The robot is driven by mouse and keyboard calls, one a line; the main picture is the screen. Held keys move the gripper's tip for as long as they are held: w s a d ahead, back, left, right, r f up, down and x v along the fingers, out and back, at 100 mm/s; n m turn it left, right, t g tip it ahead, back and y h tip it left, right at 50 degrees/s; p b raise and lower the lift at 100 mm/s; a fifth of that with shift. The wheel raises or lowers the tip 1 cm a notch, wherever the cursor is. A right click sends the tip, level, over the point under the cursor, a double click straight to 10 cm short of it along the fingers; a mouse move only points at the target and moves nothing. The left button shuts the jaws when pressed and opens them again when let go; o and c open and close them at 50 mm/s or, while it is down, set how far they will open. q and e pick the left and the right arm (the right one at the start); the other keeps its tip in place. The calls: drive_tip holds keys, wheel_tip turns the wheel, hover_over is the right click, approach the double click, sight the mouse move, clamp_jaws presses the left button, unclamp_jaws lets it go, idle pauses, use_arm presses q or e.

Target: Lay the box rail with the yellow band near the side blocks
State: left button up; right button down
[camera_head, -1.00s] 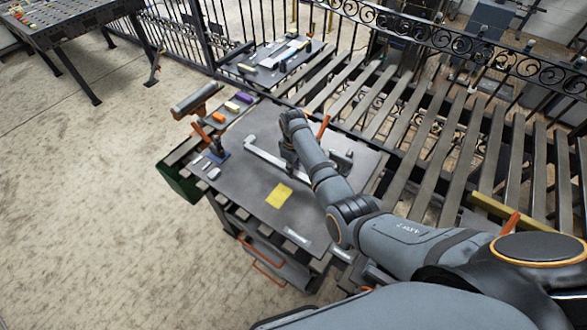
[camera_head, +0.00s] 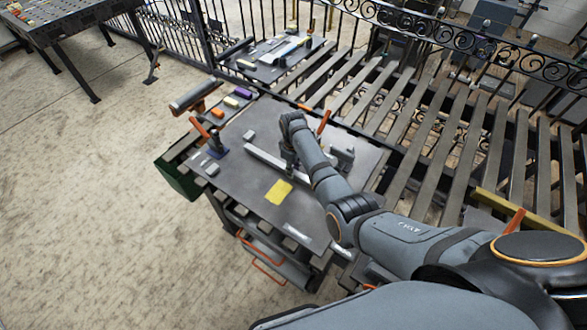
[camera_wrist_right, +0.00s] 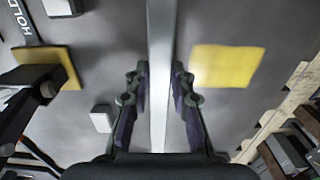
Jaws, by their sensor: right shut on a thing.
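A long light-grey rail (camera_head: 264,158) lies low over the grey tabletop (camera_head: 240,185). My right gripper (camera_wrist_right: 160,68) is shut on it, one finger on each side; in the head view this gripper (camera_head: 290,158) is partly hidden by its own wrist. I see no yellow band on the visible length of rail. A small grey block (camera_head: 248,135) stands just beyond the rail's left end, with a narrow gap. Another small pale block (camera_head: 212,170) lies near the left edge, and a larger grey block (camera_head: 345,157) stands right of the gripper. My left gripper is not in view.
A yellow square (camera_head: 278,192) lies flat on the tabletop. An orange-handled clamp (camera_head: 213,143) stands at the left edge, and another orange handle (camera_head: 323,123) rises behind my wrist. Purple (camera_head: 243,92) and orange (camera_head: 217,114) pieces lie at the back left. The front-left tabletop is clear.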

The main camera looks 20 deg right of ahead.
drive_tip(key=shift+w+f, duration=0.1)
drive_tip(key=shift+f, duration=0.05)
drive_tip(key=c, duration=1.1)
unclamp_jaws()
wheel_tip(320, 180, up, 12)
